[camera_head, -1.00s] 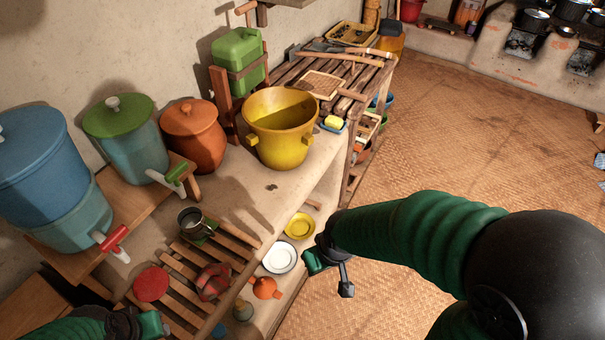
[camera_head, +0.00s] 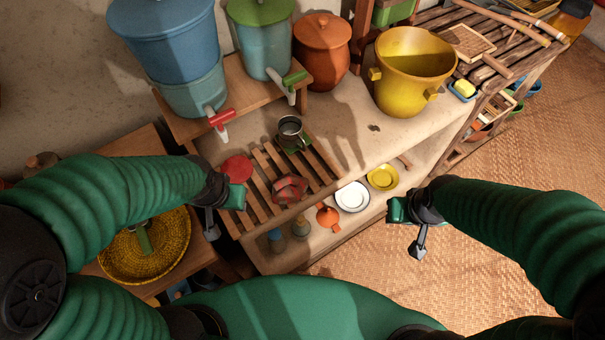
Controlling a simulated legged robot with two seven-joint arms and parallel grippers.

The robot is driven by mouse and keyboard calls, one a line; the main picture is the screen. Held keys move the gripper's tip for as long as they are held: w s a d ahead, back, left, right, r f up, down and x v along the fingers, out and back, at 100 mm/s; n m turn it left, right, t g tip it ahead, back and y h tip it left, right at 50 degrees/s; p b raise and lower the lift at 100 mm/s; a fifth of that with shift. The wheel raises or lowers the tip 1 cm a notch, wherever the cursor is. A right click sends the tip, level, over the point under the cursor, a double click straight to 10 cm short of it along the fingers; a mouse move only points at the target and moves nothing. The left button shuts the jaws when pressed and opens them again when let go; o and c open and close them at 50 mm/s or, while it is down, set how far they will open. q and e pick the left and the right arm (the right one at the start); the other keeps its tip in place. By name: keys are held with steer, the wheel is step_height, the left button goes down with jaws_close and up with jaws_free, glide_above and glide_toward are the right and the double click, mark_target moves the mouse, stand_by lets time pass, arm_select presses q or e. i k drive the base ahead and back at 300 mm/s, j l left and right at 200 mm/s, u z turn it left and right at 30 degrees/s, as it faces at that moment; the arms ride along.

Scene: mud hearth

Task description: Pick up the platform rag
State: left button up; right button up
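A crumpled red patterned cloth (camera_head: 289,188), seemingly the rag, lies on the slatted wooden rack (camera_head: 262,160) at the near end of the counter. My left gripper (camera_head: 223,212) is left of the rack, beside its left edge in the picture; its fingers look apart and empty. My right gripper (camera_head: 408,226) hangs over the floor in front of the shelf, right of the plates, with fingers apart and empty. Neither gripper touches the cloth.
A round red disc (camera_head: 237,168) and a metal mug (camera_head: 290,131) sit on the rack. A yellow pot (camera_head: 412,72) and water dispensers (camera_head: 165,55) stand behind. Plates (camera_head: 352,196) lie on the lower shelf. A yellow woven tray (camera_head: 146,262) is at left. The matted floor (camera_head: 490,250) is clear.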

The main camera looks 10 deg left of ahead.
mark_target(289, 188)
steer(key=k+l+u, duration=0.15)
steer(key=l+u, duration=0.3)
steer(key=l, duration=0.2)
steer(key=i+l+u, duration=0.1)
steer(key=l+u, duration=0.15)
steer(key=l, duration=0.3)
steer(key=i, duration=0.4)
